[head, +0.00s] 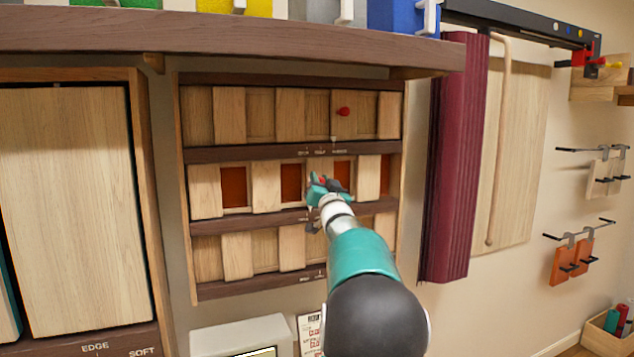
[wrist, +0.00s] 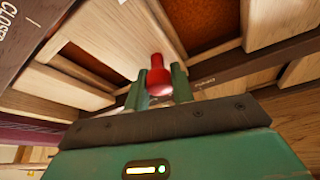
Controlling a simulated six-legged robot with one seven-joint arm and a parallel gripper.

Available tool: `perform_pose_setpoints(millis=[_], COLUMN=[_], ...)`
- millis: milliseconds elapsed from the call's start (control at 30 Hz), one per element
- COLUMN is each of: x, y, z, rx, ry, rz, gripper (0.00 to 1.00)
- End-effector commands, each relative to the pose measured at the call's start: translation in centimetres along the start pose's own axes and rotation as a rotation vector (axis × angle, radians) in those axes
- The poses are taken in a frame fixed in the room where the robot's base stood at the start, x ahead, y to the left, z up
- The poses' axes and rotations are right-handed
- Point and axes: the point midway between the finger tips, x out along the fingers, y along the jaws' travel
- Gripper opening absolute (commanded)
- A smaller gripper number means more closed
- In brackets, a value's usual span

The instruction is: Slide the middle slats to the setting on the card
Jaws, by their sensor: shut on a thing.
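The middle row of pale wooden slats (head: 266,186) shows in the head view, with rust-coloured panels (head: 234,187) visible in gaps between the slats. My gripper (head: 322,186) is at this row, right of centre. In the wrist view its two green fingers are shut on a red knob (wrist: 159,75), which stands at a pale slat (wrist: 118,38). A card (head: 311,334) with small print hangs below the rack, partly hidden by my arm; its setting is too small to read. Rail marks below the middle row are mostly hidden by my gripper.
The upper row (head: 290,115) has its own red knob (head: 343,111); the lower row (head: 237,256) is partly behind my arm. A dark shelf (head: 220,35) overhangs the rack. A maroon pleated panel (head: 455,160) stands to the right, a large wooden panel (head: 75,200) to the left.

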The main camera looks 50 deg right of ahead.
Motion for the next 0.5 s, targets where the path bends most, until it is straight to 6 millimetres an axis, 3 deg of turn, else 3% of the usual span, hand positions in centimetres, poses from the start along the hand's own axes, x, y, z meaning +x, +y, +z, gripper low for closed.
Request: perform_pose_setpoints(millis=[100, 233, 500], x=[0.3, 0.6, 0.8], y=[3.2, 5.7, 7.0], z=[-1.1, -1.9, -2.4], rx=[-0.003, -0.003, -0.001], ry=[0.006, 0.006, 0.005], rz=[0.008, 0.006, 0.004], gripper=[0.00, 0.00, 0.00])
